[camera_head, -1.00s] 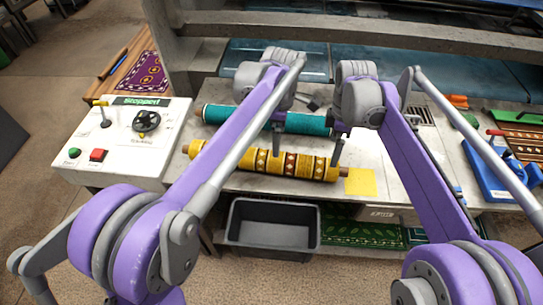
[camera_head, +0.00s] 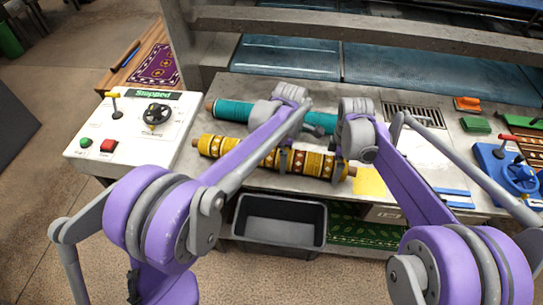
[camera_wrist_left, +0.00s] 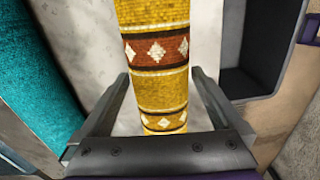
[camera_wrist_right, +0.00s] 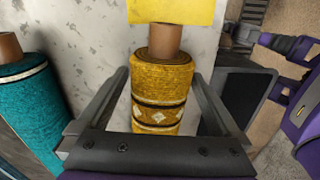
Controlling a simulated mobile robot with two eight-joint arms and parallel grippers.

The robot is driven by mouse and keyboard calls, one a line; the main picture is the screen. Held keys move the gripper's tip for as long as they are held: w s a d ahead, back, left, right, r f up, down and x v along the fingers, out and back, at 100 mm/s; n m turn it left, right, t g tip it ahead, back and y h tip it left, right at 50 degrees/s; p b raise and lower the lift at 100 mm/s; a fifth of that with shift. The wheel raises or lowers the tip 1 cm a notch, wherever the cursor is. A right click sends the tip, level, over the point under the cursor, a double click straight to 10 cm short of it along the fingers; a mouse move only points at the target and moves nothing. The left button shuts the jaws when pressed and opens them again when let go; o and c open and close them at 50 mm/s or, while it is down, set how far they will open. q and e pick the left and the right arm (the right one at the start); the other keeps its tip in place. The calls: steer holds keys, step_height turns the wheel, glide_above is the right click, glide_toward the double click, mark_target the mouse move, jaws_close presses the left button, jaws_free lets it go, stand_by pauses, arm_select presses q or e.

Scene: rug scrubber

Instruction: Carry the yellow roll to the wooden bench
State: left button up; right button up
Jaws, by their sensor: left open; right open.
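The yellow roll (camera_head: 222,147) lies on the grey worktop, a patterned rug on a brown core. In the left wrist view the roll (camera_wrist_left: 157,90) passes between the open fingers of my left gripper (camera_wrist_left: 157,105). In the right wrist view its end (camera_wrist_right: 163,80) lies between the open fingers of my right gripper (camera_wrist_right: 160,100). In the head view my left gripper (camera_head: 284,158) is over the roll's middle and my right gripper (camera_head: 341,163) near its right end. Neither is closed on it. A wooden bench (camera_head: 133,67) with a purple rug stands at the upper left.
A teal roll (camera_head: 235,111) lies behind the yellow one. A white control panel (camera_head: 130,135) is at the left. A black bin (camera_head: 280,218) stands in front. A yellow sheet (camera_head: 369,182) lies by the roll's right end. A blue tool (camera_head: 500,165) is at the right.

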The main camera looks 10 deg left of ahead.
arm_select(q)
steer(key=shift+f, duration=0.4)
arm_select(e)
steer(key=shift+f, duration=0.45)
arm_select(q)
jaws_close()
arm_select(e)
jaws_close()
